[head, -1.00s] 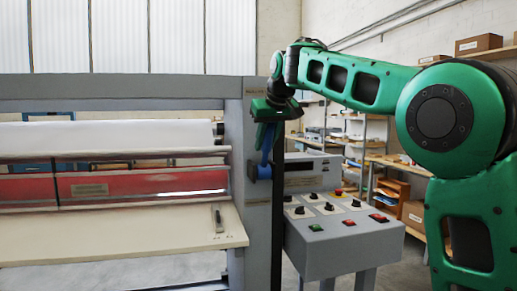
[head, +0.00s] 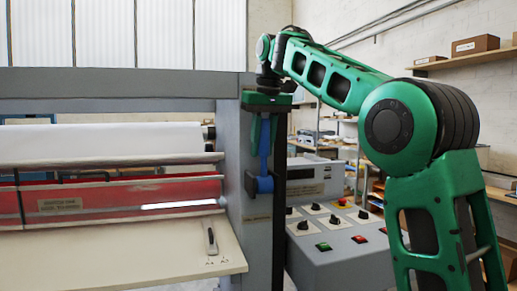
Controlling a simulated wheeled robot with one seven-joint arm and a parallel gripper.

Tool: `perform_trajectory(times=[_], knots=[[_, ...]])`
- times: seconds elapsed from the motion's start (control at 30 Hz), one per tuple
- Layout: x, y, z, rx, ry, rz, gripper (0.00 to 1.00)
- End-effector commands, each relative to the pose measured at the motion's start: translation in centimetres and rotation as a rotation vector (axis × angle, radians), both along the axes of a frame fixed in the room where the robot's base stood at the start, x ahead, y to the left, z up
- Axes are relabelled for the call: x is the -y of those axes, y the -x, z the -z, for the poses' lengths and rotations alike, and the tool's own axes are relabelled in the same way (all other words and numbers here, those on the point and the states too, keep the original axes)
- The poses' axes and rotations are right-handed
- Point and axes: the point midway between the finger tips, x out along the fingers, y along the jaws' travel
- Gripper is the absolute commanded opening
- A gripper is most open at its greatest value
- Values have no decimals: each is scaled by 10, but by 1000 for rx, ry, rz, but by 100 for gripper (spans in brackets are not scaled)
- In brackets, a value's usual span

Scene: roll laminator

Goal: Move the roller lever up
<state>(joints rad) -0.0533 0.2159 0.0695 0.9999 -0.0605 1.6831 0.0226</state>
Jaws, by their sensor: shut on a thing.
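The roller lever (head: 265,150) is a blue bar on a round blue hub, mounted on the grey right-hand end post of the laminator (head: 228,140). It stands nearly upright, with its upper end between the fingers of my gripper (head: 265,122). My gripper points down from above, and its green body sits just over the lever's top. It is shut on the lever. The fingers cover part of the lever's upper end, so the exact contact is hard to see.
A grey control console (head: 340,235) with knobs, coloured buttons and a red emergency stop stands right of the lever. The cream feed table (head: 110,250) is at the left. Shelves stand behind.

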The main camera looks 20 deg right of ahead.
Motion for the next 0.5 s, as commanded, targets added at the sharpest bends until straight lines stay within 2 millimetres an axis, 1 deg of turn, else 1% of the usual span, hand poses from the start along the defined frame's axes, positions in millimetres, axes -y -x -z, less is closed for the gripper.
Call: perform_trajectory(times=[0.37, 0.4, 0.47, 0.5], knots=[[0, -3, -1, 10, -3, 3, 0], [0, -3, -1, 10, -3, 4, 28], [-1, -3, -1, 8, -3, 3, 42], [-1, -2, -1, 7, -3, 3, 44]])
